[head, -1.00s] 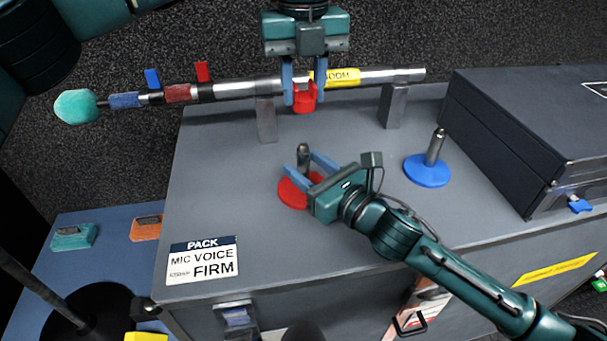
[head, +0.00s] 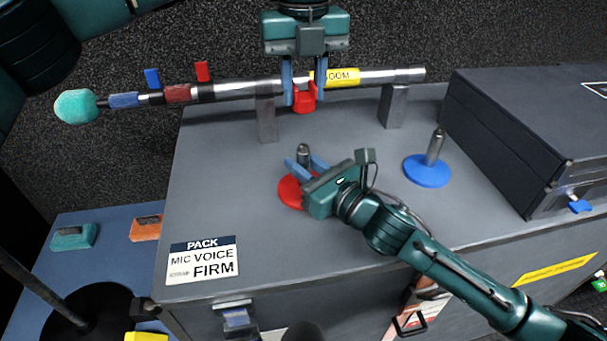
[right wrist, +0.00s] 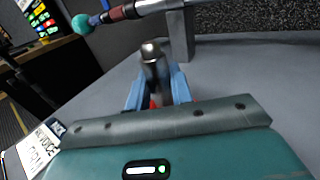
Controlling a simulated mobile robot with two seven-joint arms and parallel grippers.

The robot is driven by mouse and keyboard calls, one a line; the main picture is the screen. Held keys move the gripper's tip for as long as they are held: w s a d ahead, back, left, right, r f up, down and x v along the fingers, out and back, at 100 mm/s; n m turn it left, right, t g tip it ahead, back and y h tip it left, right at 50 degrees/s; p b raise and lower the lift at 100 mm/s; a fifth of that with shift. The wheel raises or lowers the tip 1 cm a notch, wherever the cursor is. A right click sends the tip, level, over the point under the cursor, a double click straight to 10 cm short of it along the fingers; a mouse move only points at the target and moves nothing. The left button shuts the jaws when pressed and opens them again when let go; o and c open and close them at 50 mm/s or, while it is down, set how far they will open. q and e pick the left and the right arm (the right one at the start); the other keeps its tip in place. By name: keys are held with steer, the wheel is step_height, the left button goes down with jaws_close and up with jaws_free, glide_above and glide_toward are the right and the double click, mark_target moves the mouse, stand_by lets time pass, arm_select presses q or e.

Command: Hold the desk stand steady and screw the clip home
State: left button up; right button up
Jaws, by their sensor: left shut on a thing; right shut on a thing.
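The red desk stand has a round red base (head: 290,193) and a short metal post (head: 303,152), standing upright on the grey case top. My right gripper (head: 305,165) is shut on the post from the front right; the post also shows between its blue fingers in the right wrist view (right wrist: 154,66). The red clip (head: 303,102) is held between the blue fingers of my left gripper (head: 304,92), which points down. In the head view the clip appears above the post with a gap between them. The clip is not visible in the right wrist view.
A boom pole (head: 380,76) with a teal foam tip (head: 76,106) lies across grey supports behind the stand. A blue-based stand (head: 427,172) is to the right, beside a dark closed case (head: 530,130). The front left of the case top is clear except for a label (head: 202,260).

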stand_by(0.3)
arm_select(q)
glide_above(304, 145)
steer(key=shift+f, duration=2.5)
steer(key=shift+f, duration=0.15)
steer(key=shift+f, duration=0.75)
steer(key=shift+f, duration=0.6)
